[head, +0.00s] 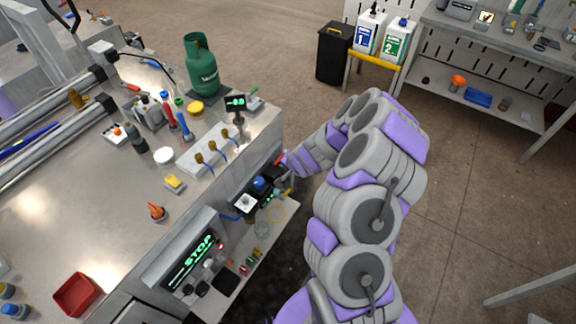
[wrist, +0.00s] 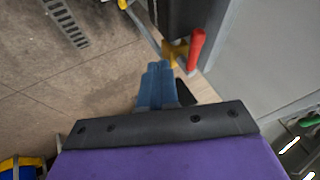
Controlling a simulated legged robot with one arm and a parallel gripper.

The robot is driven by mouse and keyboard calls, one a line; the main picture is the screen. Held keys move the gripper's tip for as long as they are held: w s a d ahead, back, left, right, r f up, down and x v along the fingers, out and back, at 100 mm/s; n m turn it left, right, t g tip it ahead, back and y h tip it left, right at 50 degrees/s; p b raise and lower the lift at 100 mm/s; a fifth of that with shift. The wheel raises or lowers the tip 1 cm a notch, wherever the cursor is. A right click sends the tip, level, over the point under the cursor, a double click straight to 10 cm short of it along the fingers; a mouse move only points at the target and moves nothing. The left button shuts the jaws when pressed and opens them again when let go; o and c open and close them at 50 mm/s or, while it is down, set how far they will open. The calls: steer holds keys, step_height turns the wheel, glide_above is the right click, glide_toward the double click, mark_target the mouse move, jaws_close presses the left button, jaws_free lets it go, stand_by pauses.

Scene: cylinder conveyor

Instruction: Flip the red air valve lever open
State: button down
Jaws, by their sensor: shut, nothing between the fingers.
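The red air valve lever (wrist: 195,48) shows in the wrist view at upper right, set on a brass-yellow valve body (wrist: 176,53) against a grey panel. In the head view a small red part (head: 280,159), likely the same lever, shows at the bench's right side by the end of my arm. My gripper (wrist: 158,66) has its two blue fingers together with nothing between them. The fingertips point towards the valve, just below and left of the lever in the picture. A small gap appears between them; I cannot tell the depth.
A red tray (head: 76,294) sits at lower left. A black bin (head: 333,52) stands behind.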

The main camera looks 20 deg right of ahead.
steer(key=shift+p+v, duration=1.05)
steer(key=shift+v, duration=3.8)
steer(key=s+a+r+n+g+y, duration=0.2)
steer(key=s+a+r+n+y, duration=0.45)
steer(key=a+r, duration=0.8)
steer(key=s+d+r+n+g+h, duration=0.1)
steer(key=s+d+r+g+h, duration=0.1)
steer(key=s, duration=0.8)
steer(key=s+d+r+n+g+h, duration=0.1)
steer(key=s+r, duration=0.3)
steer(key=s, duration=0.6)
steer(key=s+d+r+n+g+h, duration=0.1)
steer(key=s+d+r+g+h, duration=0.1)
steer(key=s, duration=0.8)
steer(key=shift+d+r+g+h, duration=0.35)
steer(key=shift+r+g+h, duration=0.2)
steer(key=shift+r+g, duration=0.25)
